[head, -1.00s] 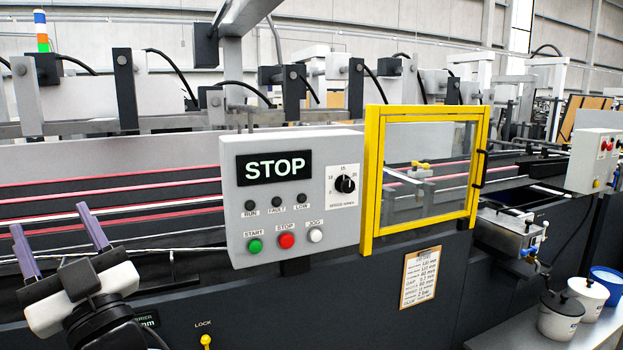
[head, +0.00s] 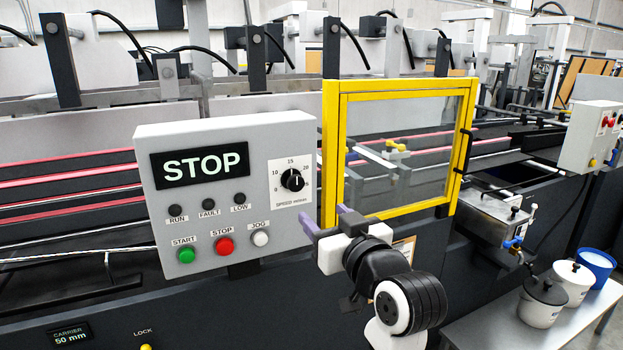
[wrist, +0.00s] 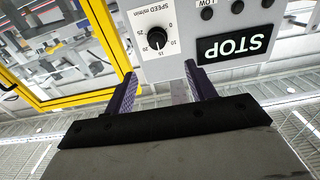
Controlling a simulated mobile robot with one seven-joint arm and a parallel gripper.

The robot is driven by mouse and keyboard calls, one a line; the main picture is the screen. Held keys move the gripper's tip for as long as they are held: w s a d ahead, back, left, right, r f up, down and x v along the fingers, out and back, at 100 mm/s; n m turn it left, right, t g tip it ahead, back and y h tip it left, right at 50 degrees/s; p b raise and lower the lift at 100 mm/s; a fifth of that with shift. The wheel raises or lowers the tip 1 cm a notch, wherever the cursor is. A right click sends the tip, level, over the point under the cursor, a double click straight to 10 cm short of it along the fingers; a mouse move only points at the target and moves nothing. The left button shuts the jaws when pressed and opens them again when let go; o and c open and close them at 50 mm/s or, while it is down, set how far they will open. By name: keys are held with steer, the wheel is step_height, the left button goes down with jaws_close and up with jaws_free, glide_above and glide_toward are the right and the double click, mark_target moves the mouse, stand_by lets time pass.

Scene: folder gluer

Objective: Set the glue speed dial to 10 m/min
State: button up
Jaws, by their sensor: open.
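A black round dial (head: 292,180) with a white mark sits on a white scale plate at the right of the grey control panel (head: 150,220). Its plate reads "SPEED m/min"; no wording about glue is legible. In the wrist view the dial (wrist: 157,39) appears upside down, its mark seeming to point near 15. My gripper (head: 327,220) is open and empty, below and right of the dial, in front of the yellow guard's lower left corner. In the wrist view my gripper's (wrist: 160,70) two purple fingers stand apart, the dial beyond them and not touched.
The panel carries a STOP display (head: 200,164), lamps, and green (head: 186,255), red (head: 224,246) and white (head: 260,238) buttons. The yellow-framed guard (head: 331,150) stands just right of it. A grey box (head: 590,140) and pots (head: 543,300) are farther right.

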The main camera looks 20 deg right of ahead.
mark_target(297, 186)
steer(key=w+p, duration=0.3)
steer(key=w, duration=1)
steer(key=shift+w, duration=0.25)
steer(key=c, duration=1)
steer(key=shift+f, duration=0.1)
